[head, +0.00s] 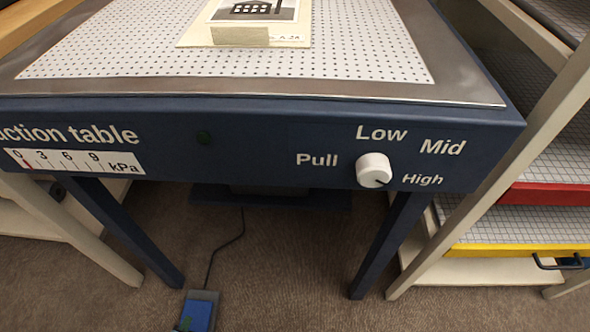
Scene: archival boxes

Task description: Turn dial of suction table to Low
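The dial (374,170) is a round white knob on the dark blue front panel of the suction table (260,150), right of the panel's middle. The labels Pull, Low, Mid and High stand around it, with Low just above it. A small dark mark shows at the knob's lower right edge, on the side of the High label; its exact direction is hard to tell. A pressure gauge (70,161) at the panel's left reads in kPa, with a red needle near 0. Neither of my grippers is in view.
A print on a cream sheet (245,37) lies on the perforated table top. A blue foot pedal (199,311) with a cable is on the carpet below. A shelf rack with red and yellow trays (522,250) stands close at right. The space before the dial is clear.

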